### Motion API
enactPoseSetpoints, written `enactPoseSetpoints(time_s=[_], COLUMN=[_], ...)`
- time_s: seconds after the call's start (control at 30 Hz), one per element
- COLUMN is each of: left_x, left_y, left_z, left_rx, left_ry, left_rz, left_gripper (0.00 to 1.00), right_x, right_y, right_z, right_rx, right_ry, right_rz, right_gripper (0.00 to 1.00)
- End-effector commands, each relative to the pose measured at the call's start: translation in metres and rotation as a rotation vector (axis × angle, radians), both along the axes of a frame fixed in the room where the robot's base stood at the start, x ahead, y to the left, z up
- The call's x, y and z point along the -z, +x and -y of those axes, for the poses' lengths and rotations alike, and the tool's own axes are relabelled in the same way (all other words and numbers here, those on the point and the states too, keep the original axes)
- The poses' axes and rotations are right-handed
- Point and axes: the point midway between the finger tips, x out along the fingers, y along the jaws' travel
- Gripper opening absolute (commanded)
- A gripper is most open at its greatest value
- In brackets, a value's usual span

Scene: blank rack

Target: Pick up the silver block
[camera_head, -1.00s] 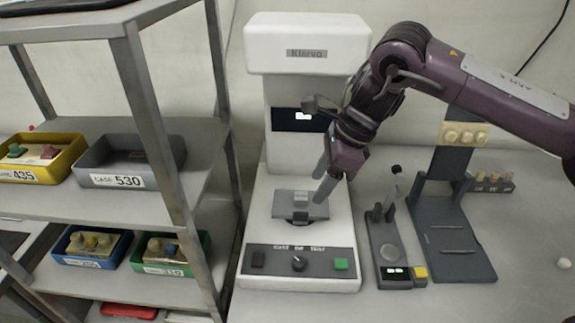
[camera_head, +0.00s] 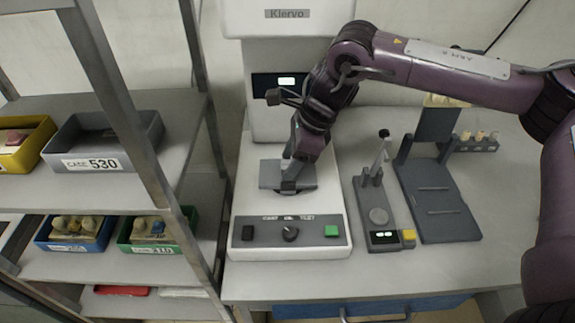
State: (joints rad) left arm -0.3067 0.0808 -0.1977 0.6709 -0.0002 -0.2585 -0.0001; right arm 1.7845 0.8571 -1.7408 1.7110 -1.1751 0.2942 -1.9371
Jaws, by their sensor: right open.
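My right gripper (camera_head: 289,184) reaches down over the grey plate (camera_head: 306,174) on the white Klervo machine (camera_head: 245,205). Its jaws are open, with the fingers at the middle of the plate. The silver block is hidden or nearly hidden behind the fingers, so I cannot tell whether they touch it. My left gripper is not in view.
A small device with an upright lever (camera_head: 381,150) and a dark stand (camera_head: 437,200) are to the right. A shelf rack with a grey tray (camera_head: 92,164) is at left.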

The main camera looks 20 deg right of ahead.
Motion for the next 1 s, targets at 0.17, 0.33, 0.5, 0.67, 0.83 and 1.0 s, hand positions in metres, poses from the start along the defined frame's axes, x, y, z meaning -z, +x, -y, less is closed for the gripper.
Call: enactPoseSetpoints(time_s=[0.17, 0.33, 0.5, 0.67, 0.83, 1.0], left_x=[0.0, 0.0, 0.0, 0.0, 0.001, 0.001], left_y=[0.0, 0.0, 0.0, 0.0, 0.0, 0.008], left_z=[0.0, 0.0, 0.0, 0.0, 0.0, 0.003], left_rx=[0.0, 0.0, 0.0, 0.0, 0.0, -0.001], left_ry=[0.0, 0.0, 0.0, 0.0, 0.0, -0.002], left_rz=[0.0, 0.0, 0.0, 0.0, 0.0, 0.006], left_gripper=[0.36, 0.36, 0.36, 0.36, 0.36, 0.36], right_x=[0.0, 0.0, -0.001, -0.001, -0.002, -0.014], right_y=[0.0, 0.0, 0.0, 0.0, 0.0, -0.003], right_z=[0.0, 0.0, 0.0, 0.0, 0.0, -0.002], right_rx=[0.0, 0.0, 0.0, 0.0, -0.001, -0.002], right_ry=[0.0, 0.0, 0.0, 0.001, 0.001, 0.002], right_rz=[0.0, 0.001, 0.001, 0.001, 0.002, 0.005], right_gripper=[0.49, 0.27, 0.04, 0.01, 0.01, 0.01])
